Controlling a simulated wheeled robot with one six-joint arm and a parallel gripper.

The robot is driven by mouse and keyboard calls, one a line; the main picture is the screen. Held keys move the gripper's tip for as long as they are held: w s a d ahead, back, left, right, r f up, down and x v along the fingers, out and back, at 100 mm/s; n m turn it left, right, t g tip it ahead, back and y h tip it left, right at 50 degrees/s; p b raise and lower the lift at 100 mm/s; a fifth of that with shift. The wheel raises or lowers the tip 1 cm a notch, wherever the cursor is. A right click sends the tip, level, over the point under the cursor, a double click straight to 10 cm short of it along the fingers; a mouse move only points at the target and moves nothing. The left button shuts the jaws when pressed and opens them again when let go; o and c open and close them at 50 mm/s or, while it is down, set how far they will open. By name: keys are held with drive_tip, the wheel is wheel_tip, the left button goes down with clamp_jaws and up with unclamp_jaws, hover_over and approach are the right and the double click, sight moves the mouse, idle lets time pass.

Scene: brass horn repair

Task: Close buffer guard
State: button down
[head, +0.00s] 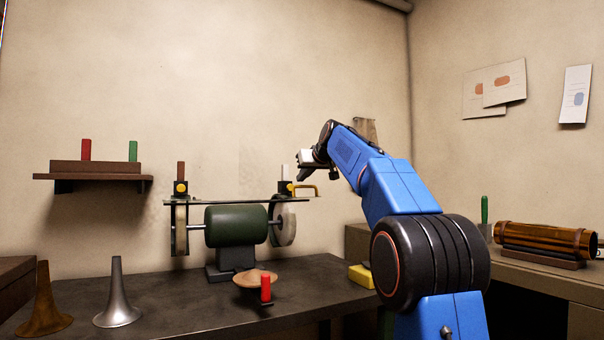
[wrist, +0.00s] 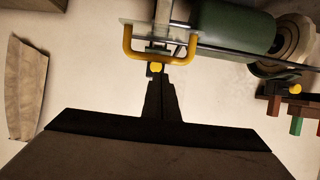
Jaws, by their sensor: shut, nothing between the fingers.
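The buffer (head: 236,226) stands on the dark bench, with a green motor and a wheel on each side. The right buffing wheel (head: 286,224) is pale, and its face shows uncovered. A thin guard bar (head: 238,202) runs about level above the motor. A yellow U-shaped guard handle (head: 304,190) sticks out at its right end. The handle also shows in the wrist view (wrist: 160,57). My gripper (head: 301,176) is above and close to the handle. In the wrist view my gripper (wrist: 160,76) is shut and empty, its tips by a yellow knob (wrist: 155,67); contact is unclear.
A red-handled tool (head: 266,288) stands by a tan disc (head: 255,279) in front of the buffer. Brown (head: 43,305) and silver (head: 117,298) horn bells stand at left. A yellow block (head: 361,276) lies near my arm. A wall shelf (head: 93,177) is at left.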

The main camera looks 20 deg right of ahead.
drive_tip(key=shift+s+f, duration=0.55)
drive_tip(key=shift+s, duration=0.05)
drive_tip(key=shift+s+f, duration=0.15)
